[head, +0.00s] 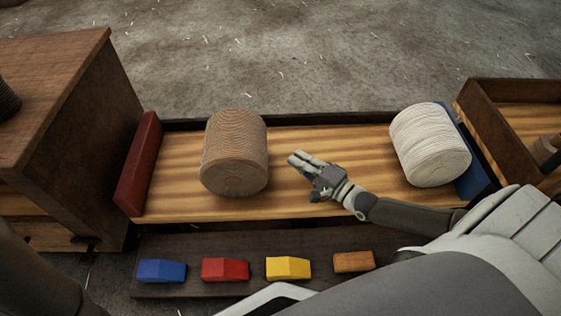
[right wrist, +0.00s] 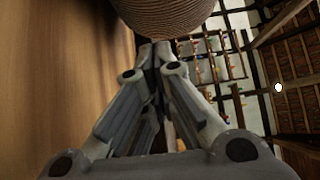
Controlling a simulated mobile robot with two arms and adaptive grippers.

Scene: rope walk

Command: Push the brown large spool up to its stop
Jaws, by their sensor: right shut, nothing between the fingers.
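The brown large spool (head: 235,150) lies on its side on the striped wooden board, left of the middle in the head view. A red stop block (head: 139,165) stands at the board's left end, with a gap of bare board between it and the spool. My right gripper (head: 296,159) is shut and empty, to the right of the spool, with a small gap in the head view. In the right wrist view the wound side of the spool (right wrist: 168,12) shows just beyond the shut fingertips (right wrist: 155,48). My left gripper is not in view.
A white spool (head: 430,145) lies at the board's right end against a blue block (head: 476,176). A dark shelf in front holds blue (head: 161,271), red (head: 225,269), yellow (head: 288,268) and orange-brown (head: 353,262) blocks. A wooden cabinet (head: 75,130) stands left.

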